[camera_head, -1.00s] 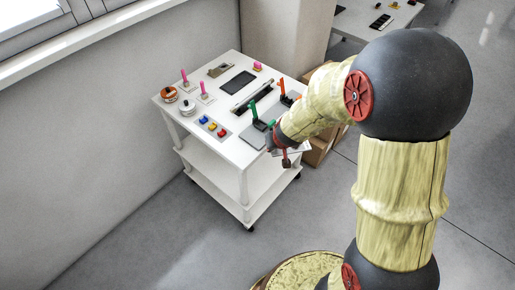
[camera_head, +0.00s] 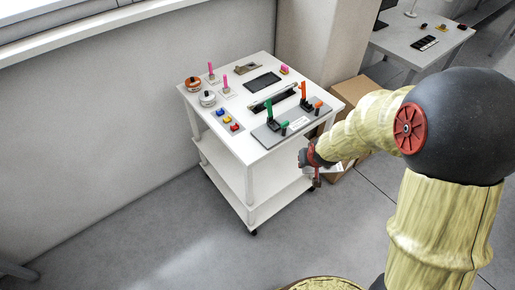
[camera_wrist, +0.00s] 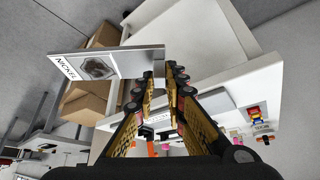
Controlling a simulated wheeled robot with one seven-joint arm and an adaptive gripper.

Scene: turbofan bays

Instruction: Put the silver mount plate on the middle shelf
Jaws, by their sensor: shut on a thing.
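My gripper (camera_head: 314,172) is shut on the silver mount plate (camera_head: 331,168), just off the right side of the white trolley, below its top. In the wrist view the plate (camera_wrist: 122,62) is a flat silver strip with a white label reading NICKEL and a dark emblem. One end of it is between the fingertips (camera_wrist: 168,78), and the rest reaches out to the left. The trolley's middle shelf (camera_head: 228,166) shows below the top as a bare white board; its right part is partly hidden by the trolley's post and my gripper.
The trolley top (camera_head: 262,150) carries a grey board (camera_head: 285,130) with green and orange pegs, coloured buttons, two round pots, pink posts and a dark tray (camera_head: 262,82). Cardboard boxes (camera_head: 350,165) stand behind my arm at the right. A second table (camera_head: 425,45) is farther back. Floor in front is clear.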

